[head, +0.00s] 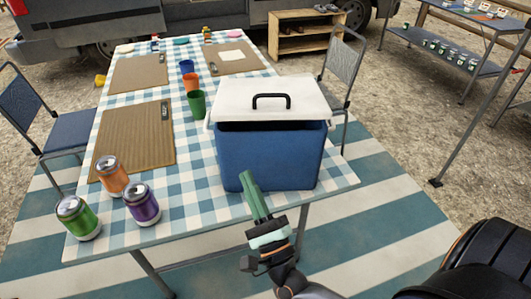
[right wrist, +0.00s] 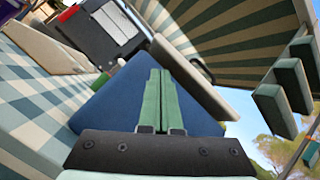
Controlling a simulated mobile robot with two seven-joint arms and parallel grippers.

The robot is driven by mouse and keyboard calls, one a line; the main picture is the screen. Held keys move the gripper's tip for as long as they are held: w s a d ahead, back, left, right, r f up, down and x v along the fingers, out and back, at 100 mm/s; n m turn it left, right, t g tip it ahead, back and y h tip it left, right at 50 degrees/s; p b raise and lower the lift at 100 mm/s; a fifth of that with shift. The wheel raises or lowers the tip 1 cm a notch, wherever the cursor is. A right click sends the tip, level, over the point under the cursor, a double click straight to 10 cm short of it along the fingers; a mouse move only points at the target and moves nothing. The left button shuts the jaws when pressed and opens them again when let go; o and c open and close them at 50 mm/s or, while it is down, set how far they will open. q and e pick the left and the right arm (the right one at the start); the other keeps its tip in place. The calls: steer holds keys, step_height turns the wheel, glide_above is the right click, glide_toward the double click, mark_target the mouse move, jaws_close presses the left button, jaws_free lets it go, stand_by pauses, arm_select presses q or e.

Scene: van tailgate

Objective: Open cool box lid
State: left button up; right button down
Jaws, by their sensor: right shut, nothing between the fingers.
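The cool box (head: 270,160) stands at the near right of the table, with a blue body, a white lid (head: 240,95) and a black handle (head: 271,97) on the lid. A dark gap shows under the lid's front edge, so the lid looks slightly raised at the front. My right gripper (head: 247,176) is shut and empty, its green fingers pointing up in front of the box's near face, below the lid. I cannot tell whether it touches the box. In the right wrist view the shut fingers (right wrist: 158,75) lie across the blue body (right wrist: 108,100). My left gripper is out of view.
Three cans, orange (head: 112,175), purple (head: 142,203) and green (head: 77,217), stand at the table's near left. Several cups, including a green one (head: 196,106), stand left of the box. Chairs (head: 343,72) flank the table. Checked cloth between cans and box is clear.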

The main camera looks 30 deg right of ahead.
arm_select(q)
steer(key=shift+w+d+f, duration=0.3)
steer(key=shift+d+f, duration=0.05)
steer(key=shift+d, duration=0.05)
arm_select(e)
steer(key=w+d+r+m+g+h, duration=0.1)
steer(key=w+d+r+m+h, duration=0.1)
steer(key=d+m+h, duration=0.3)
steer(key=w+d+r+m+g+h, duration=0.1)
steer(key=w+d+r+m+h, duration=0.2)
steer(key=m, duration=0.6)
steer(key=shift+w+d+r+h, duration=0.25)
steer(key=shift+w+d+h, duration=0.15)
steer(key=shift+d+h, duration=0.55)
steer(key=shift+a, duration=0.15)
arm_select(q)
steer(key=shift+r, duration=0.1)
